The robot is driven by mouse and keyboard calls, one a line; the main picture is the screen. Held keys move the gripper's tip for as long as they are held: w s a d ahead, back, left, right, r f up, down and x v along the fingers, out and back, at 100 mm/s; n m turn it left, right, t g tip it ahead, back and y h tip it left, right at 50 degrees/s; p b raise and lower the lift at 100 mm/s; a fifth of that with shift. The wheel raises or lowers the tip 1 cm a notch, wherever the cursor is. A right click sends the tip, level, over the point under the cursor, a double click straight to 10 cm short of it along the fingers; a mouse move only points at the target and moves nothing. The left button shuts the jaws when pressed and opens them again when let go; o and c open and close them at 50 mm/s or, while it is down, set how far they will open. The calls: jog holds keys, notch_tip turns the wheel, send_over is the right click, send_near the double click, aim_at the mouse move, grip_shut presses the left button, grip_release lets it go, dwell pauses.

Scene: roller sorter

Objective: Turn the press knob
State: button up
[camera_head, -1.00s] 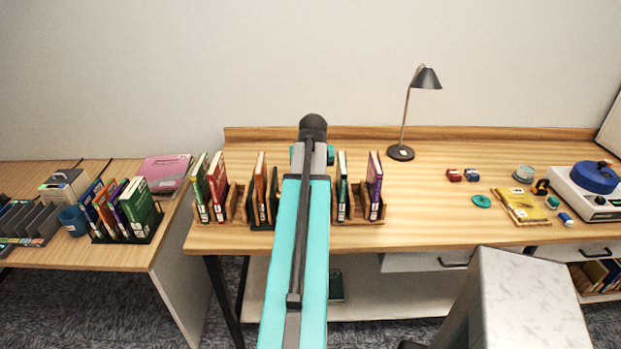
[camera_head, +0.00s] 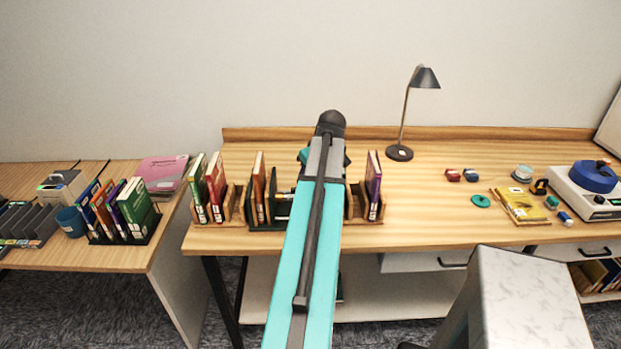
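A white machine (camera_head: 577,199) stands at the right end of the long wooden desk, with a thick blue round part (camera_head: 595,176) on top. A small reddish piece (camera_head: 604,162) shows on the blue part, and a small dark spot (camera_head: 600,200) shows on its front face. I cannot tell which of these is the press knob. My teal arm rises through the middle of the view to a dark joint over the desk, well left of the machine. My gripper cannot be made out; the arm hides what lies behind it.
Wooden racks with upright books (camera_head: 212,190) stand at the desk's left part. A black lamp (camera_head: 400,153) stands at the back. A yellow book (camera_head: 521,205) and small red, blue and green items lie left of the machine. A second desk (camera_head: 125,257) holds more books.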

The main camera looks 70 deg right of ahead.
dwell(0.3)
jog(key=o, duration=1.1)
jog(key=shift+c, duration=0.2)
jog(key=shift+r, duration=0.1)
jog(key=b+v, duration=0.3)
jog(key=v, duration=1)
jog(key=shift+s+r, duration=0.15)
jog(key=shift+r, duration=0.1)
